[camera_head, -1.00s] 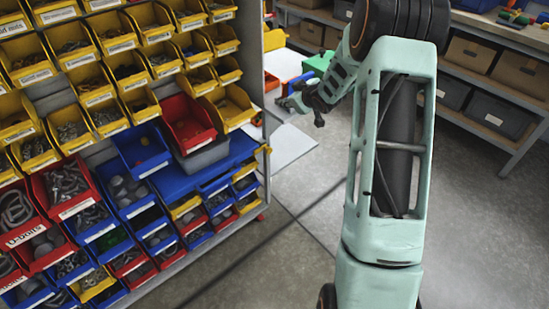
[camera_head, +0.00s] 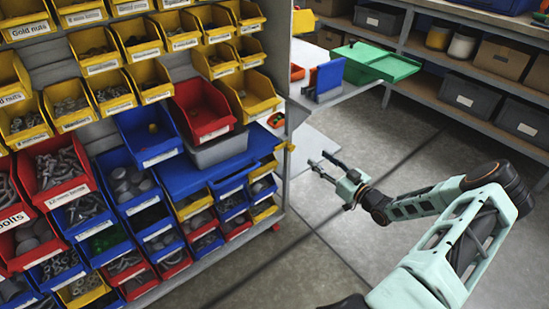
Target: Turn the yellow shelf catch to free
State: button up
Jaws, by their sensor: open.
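A small yellow piece (camera_head: 290,146), which looks like the shelf catch, is on the right edge of the bin rack, at about mid-height. It is too small to tell which way it is turned. My gripper (camera_head: 318,160) is open and empty, just to the right of the rack edge. Its fingers point left, toward the yellow piece. A gap shows between them in the picture, and nothing touches the catch.
The bin rack (camera_head: 284,193) fills the left side with yellow, red and blue bins of hardware. A side table with a green tray (camera_head: 375,63) and a blue holder (camera_head: 327,79) stands behind my gripper. Shelves with boxes (camera_head: 465,90) line the back. The grey floor (camera_head: 330,240) is open.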

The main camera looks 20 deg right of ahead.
aim_at(293, 148)
jog(key=shift+y, duration=0.3)
jog(key=x, duration=0.3)
jog(key=a+f+b+x, duration=0.1)
jog(key=x, duration=0.3)
jog(key=f+b+x, duration=0.1)
jog(key=x, duration=0.3)
jog(key=shift+s+a, duration=0.3)
jog(key=shift+a, duration=0.1)
jog(key=shift+c, duration=0.3)
grip_shut()
